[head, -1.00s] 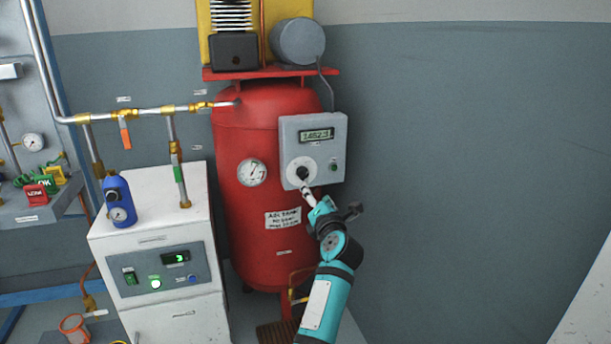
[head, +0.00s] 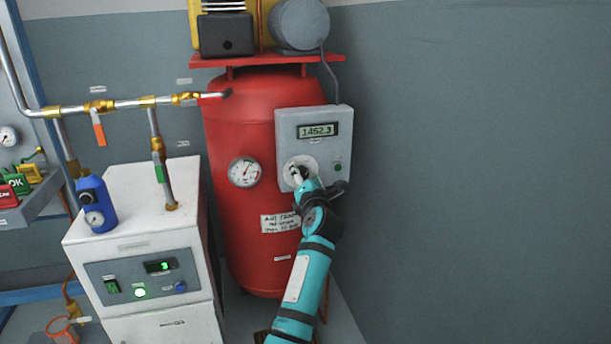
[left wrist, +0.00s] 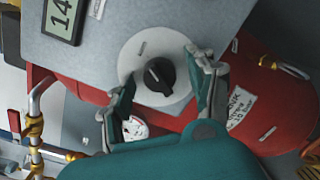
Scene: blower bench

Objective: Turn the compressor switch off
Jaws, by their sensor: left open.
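The compressor switch is a black rotary knob (left wrist: 159,75) on a round white plate (left wrist: 143,62), on the front of a grey control box (head: 314,122). In the head view the knob is mostly hidden by my gripper. My left gripper (head: 303,180) is in front of the plate. In the left wrist view my left gripper (left wrist: 160,70) is open, with one finger on each side of the knob and a gap to it on both sides. I cannot tell how far the fingertips are from the plate. My right gripper is not in view.
The red compressor tank (head: 240,135) stands behind the box, with a pressure gauge (head: 244,172) on its left. A small green light (head: 337,166) is right of the knob. A white cabinet (head: 130,220) with a blue bottle (head: 96,203) stands left. Wall space right is clear.

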